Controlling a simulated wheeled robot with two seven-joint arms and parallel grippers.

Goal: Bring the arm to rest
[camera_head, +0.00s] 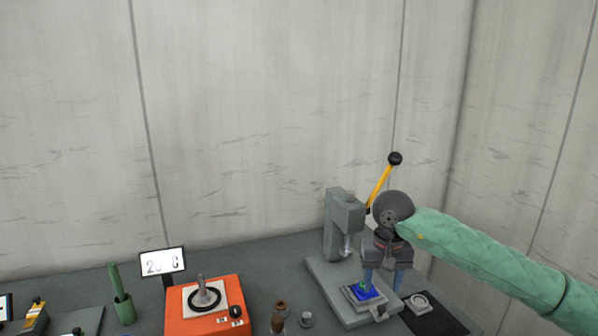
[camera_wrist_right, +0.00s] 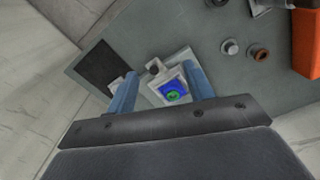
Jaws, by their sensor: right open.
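My right gripper (camera_head: 383,277) comes in from the right on a green-sleeved arm and points down over the base of the grey press (camera_head: 345,225). Its blue fingers are apart in the right wrist view (camera_wrist_right: 157,85), with nothing held between them. Beyond the fingertips lies a light metal plate (camera_wrist_right: 188,68) with a blue square (camera_wrist_right: 172,91) bearing a green round piece. The blue square also shows in the head view (camera_head: 364,291), close to the fingers; I cannot tell whether they touch anything. My left gripper is in neither view.
The press's yellow lever (camera_head: 380,184) with a black knob rises just behind my right wrist. A black mat (camera_head: 440,318) with a grey ring piece (camera_head: 419,302) lies right of the press. An orange hotplate (camera_head: 190,318), a display (camera_head: 162,261) and small parts (camera_head: 280,310) stand to the left.

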